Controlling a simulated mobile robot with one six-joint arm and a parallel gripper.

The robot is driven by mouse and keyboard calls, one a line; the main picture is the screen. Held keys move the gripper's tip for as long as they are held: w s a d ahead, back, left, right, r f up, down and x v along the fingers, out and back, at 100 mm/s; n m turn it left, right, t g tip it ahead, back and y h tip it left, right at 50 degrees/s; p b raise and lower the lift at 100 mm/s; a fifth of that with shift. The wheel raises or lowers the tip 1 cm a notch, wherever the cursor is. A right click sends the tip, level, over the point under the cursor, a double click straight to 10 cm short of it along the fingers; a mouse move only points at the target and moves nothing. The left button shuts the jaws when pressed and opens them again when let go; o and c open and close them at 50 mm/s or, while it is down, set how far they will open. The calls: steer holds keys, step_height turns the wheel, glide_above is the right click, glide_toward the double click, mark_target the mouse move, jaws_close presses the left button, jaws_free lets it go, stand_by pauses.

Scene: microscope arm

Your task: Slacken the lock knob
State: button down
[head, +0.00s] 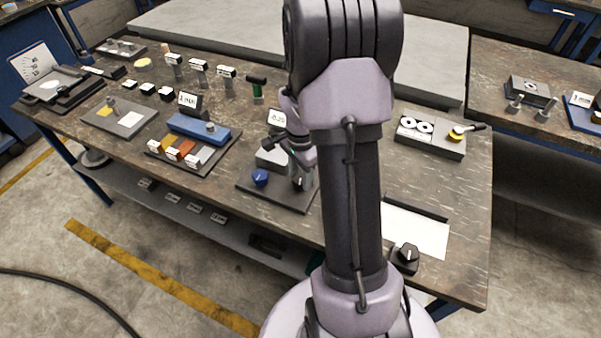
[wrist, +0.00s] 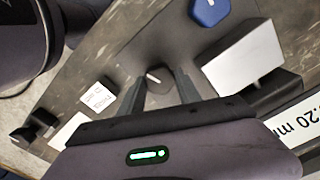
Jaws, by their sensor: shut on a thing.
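A dark knob with a pale pointer mark (wrist: 157,74) stands on a dark grey base plate (head: 264,195). In the wrist view my gripper (wrist: 158,82) has one finger on each side of this knob and is shut on it. In the head view the knob (head: 299,184) shows just under my gripper (head: 300,175), which my arm partly hides. A blue knob with a white mark (wrist: 209,9) stands apart on the same plate; it also shows in the head view (head: 260,177). No label tells which knob is the lock.
A pale grey block (wrist: 242,56) and a display sign (wrist: 303,122) stand close beside my gripper on the same unit. A tray with coloured blocks (head: 190,160) lies to the left.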

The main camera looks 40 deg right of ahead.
mark_target(301, 178)
steer(key=n+p, duration=0.2)
steer(key=n, duration=0.4)
steer(key=shift+r+n, duration=0.1)
steer(key=shift+n, duration=0.2)
steer(key=n+p, duration=0.2)
steer(key=n, duration=0.3)
steer(key=shift+n, duration=0.5)
steer(key=c, duration=0.8)
jaws_free()
steer(key=shift+c, duration=0.2)
step_height(301, 178, up, 17)
steer(key=p, duration=0.6)
steer(key=shift+r, duration=0.15)
